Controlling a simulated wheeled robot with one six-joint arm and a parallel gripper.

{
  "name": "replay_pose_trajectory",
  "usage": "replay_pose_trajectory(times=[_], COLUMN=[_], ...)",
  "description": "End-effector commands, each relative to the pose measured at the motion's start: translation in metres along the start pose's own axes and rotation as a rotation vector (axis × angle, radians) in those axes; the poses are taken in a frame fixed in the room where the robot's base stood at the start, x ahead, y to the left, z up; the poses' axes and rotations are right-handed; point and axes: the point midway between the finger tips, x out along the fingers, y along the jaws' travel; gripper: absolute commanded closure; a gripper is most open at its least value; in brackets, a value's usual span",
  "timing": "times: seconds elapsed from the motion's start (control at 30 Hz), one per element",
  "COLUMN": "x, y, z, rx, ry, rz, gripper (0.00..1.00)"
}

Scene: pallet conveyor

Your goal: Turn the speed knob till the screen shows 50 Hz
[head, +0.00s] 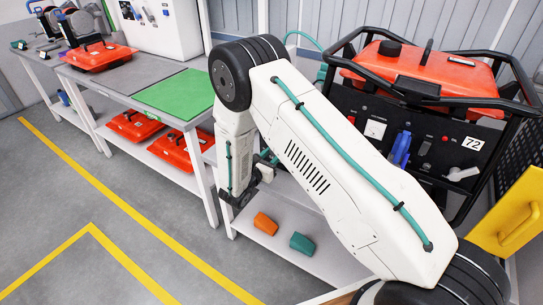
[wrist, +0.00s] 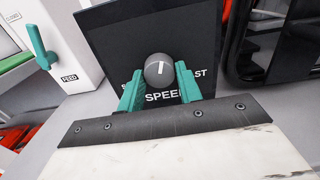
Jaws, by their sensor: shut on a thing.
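The speed knob (wrist: 158,69) is a round dark grey knob with a white pointer line, on a dark panel (wrist: 115,35) in the wrist view. Its pointer is close to upright in that picture. The word SPEED is below it, and a partly covered label ends in AST at its right. My gripper (wrist: 160,78) has its two green fingers on either side of the knob, shut on it. No screen with a Hz reading is visible in either view. In the head view my arm hides the knob and its panel.
A white box (wrist: 55,60) with a green lever (wrist: 42,48) marked FEED stands left of the panel. A bench with a green mat (head: 176,94) and red cases (head: 133,125) is at left.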

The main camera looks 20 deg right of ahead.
Motion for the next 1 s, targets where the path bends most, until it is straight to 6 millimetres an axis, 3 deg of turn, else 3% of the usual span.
replay_pose_trajectory(times=[0.27,1.0], x=[-0.0001,-0.0001], y=[0.0,-0.001], z=[0.0001,0.0006], rx=[-0.138,-0.828], ry=[0.0,0.0], rz=[0.001,0.001], gripper=[0.88,0.88])
